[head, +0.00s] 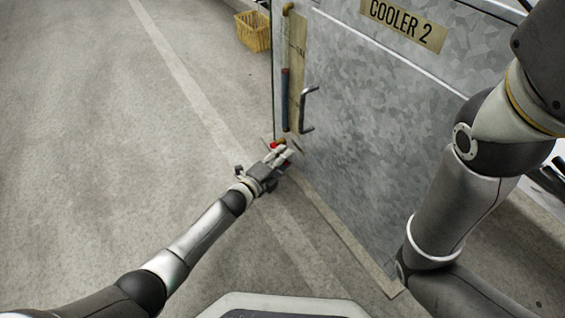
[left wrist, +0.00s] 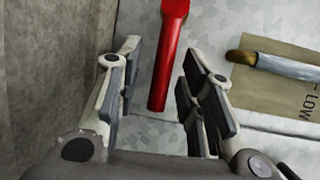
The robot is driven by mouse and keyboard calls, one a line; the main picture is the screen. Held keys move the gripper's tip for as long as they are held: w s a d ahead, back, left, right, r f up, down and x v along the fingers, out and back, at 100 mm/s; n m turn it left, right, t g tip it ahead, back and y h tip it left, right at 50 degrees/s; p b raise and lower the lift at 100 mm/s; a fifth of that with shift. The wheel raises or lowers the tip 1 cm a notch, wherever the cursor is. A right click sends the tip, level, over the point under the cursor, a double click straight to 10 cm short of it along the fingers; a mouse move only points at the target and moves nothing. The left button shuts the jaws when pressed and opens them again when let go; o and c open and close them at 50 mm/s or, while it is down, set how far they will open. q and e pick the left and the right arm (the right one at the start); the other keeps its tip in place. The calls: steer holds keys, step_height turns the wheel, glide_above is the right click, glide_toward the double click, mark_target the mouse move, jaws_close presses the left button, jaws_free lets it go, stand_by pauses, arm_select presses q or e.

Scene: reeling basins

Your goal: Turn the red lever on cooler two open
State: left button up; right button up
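Cooler 2 (head: 380,120) is a grey metal cabinet with a tan "COOLER 2" label (head: 403,24). The red lever (left wrist: 169,60) shows in the left wrist view as a straight bar, its free end between the two fingers of my left gripper (left wrist: 152,95). The fingers stand apart with gaps on both sides of the bar. In the head view my left gripper (head: 284,154) is low at the cooler's left edge, and only a bit of the red lever (head: 275,146) shows behind it. My right arm crosses the right side, and its gripper is out of view.
A sight tube (head: 285,95) with brass ends runs up a tan strip on the cooler's left edge. A bar handle (head: 307,108) juts out beside it. A yellow crate (head: 253,31) stands on the floor behind. The floor at left is clear.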

arm_select(q)
steer(key=shift+w+d, duration=0.15)
steer(key=shift+w, duration=0.05)
jaws_close()
stand_by(0.4)
